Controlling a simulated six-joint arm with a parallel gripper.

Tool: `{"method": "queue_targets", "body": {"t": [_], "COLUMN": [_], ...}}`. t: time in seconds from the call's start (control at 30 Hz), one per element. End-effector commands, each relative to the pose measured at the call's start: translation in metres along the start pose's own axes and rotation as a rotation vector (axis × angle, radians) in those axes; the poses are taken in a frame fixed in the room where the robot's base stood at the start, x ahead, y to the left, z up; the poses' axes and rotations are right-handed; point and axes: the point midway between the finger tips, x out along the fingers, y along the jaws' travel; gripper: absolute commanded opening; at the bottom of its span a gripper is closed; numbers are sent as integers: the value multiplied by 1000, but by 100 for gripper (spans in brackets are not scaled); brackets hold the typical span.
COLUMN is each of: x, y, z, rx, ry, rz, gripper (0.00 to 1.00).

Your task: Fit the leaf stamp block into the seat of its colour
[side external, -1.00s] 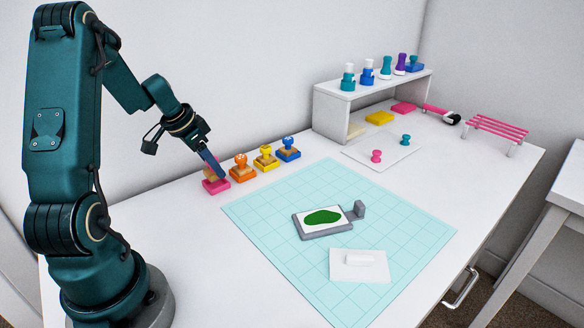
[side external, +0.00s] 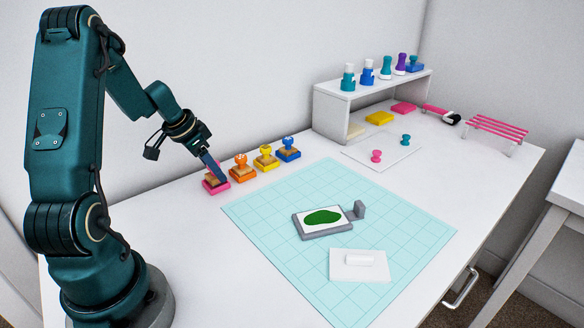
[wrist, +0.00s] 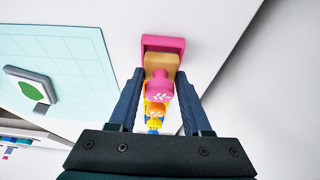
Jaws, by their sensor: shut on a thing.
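The leaf stamp block (wrist: 161,88) has a wooden body and a pink handle with a white leaf mark. My gripper (wrist: 160,74) is shut on it, with one finger on each side. The block is at the pink seat (wrist: 163,42), the leftmost of the row in the side view (side external: 216,189). Its wooden body appears low at the seat; I cannot tell whether it is fully down inside. In the side view my gripper (side external: 221,181) partly hides the block.
Orange (side external: 242,171), yellow (side external: 266,160) and blue (side external: 288,151) stamps stand in a row close to the right of the pink seat. A cutting mat (side external: 370,270) with a green stamp pad (side external: 323,217) lies in front. The wall is close behind.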

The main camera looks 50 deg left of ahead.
Motion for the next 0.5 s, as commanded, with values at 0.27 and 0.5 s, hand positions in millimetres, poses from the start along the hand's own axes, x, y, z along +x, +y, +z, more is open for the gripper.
{"method": "queue_targets", "body": {"t": [0.27,0.5], "x": [6,7], "y": [0,-1], "z": [3,4], "rx": [0,0], "ry": [-2,-2], "rz": [0,-4], "gripper": [0,84]}}
